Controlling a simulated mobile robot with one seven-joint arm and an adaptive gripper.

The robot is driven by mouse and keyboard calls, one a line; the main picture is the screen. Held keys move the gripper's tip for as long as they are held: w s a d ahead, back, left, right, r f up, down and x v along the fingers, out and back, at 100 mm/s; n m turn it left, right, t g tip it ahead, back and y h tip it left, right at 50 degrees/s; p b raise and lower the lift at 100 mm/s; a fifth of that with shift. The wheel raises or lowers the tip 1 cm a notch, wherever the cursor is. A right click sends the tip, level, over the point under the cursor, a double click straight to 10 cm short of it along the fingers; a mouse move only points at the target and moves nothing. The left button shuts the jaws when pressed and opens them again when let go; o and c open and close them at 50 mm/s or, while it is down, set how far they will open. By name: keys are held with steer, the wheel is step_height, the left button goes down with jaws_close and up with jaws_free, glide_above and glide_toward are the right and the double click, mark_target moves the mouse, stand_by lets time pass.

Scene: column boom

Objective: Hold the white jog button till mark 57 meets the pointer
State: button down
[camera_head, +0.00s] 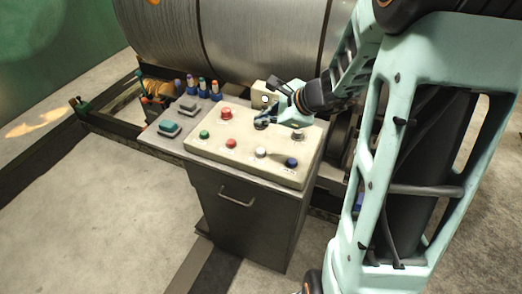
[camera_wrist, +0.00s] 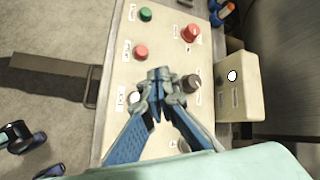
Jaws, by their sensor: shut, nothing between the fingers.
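The white jog button (camera_head: 261,151) sits on the beige control panel (camera_head: 213,150), between a red and a blue button. In the wrist view the white button (camera_wrist: 134,97) shows beside my left finger, partly covered by it. My gripper (camera_head: 262,123) is shut and empty over the panel's far half, apart from the white button. In the wrist view its fingertips (camera_wrist: 160,73) meet between the button row and a dark knob (camera_wrist: 191,83). The large grey ribbed drum (camera_head: 255,45) lies behind the panel. I cannot make out mark 57 or a pointer.
Green (camera_head: 204,134), red (camera_head: 230,143) and blue (camera_head: 291,162) buttons share the white button's row. A red mushroom button (camera_head: 227,113) stands behind. A beige box with a white round spot (camera_wrist: 232,76) stands beyond the panel. Teal and grey items lie at left.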

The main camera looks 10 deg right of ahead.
steer(key=shift+f, duration=0.1)
steer(key=b, duration=0.6)
glide_above(262, 151)
step_height(262, 151, down, 7)
steer(key=shift+r, duration=0.15)
steer(key=shift+f+b, duration=0.9)
steer(key=shift+f, duration=0.05)
steer(key=shift+f, duration=0.15)
steer(key=shift+f+b, duration=0.25)
steer(key=shift+b, duration=0.3)
steer(key=shift+s+f+b, duration=0.1)
steer(key=shift+f+b, duration=0.45)
steer(key=shift+b, duration=0.05)
stand_by(4.5)
